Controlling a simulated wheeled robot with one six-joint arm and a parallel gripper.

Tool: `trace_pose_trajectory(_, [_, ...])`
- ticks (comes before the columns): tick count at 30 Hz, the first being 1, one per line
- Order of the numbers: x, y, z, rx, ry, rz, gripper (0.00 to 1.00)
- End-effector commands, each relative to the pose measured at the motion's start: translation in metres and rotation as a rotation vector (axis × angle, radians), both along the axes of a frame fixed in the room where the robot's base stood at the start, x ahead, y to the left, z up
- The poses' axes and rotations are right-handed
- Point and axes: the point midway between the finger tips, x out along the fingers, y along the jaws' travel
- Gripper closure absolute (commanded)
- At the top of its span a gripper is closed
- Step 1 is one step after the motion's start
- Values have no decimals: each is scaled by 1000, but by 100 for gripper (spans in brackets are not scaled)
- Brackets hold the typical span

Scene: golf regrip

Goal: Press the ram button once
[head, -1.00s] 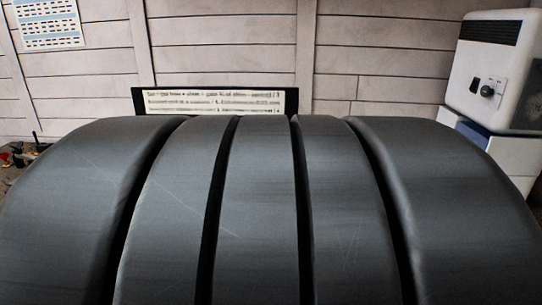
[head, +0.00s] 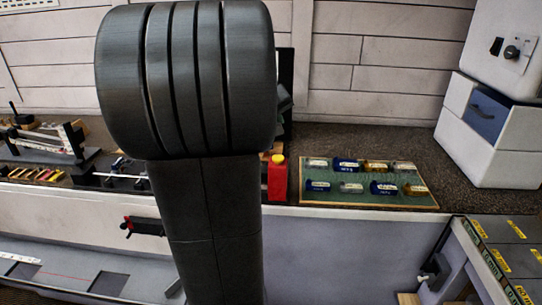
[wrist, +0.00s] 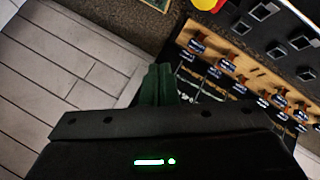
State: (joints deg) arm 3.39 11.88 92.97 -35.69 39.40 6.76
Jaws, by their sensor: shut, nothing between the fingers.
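I cannot make out the ram button in either view; my arm hides the middle of the bench in the head view. My gripper (wrist: 164,70) shows in the wrist view as two dark green fingers lying together, shut and empty. The fingers are over the bench area, beside a board of labelled small parts. In the head view my gripper is mostly hidden behind my large dark arm link.
A white cabinet (head: 490,130) stands at right. A clamp-like fixture (head: 45,145) and tools sit at left. Labelled bins (head: 510,262) are front right.

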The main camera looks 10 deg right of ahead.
Motion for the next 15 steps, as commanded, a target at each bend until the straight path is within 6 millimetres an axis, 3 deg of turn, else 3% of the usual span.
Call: trace_pose_trajectory(15, [0, 0, -8, 0, 1, -1, 100])
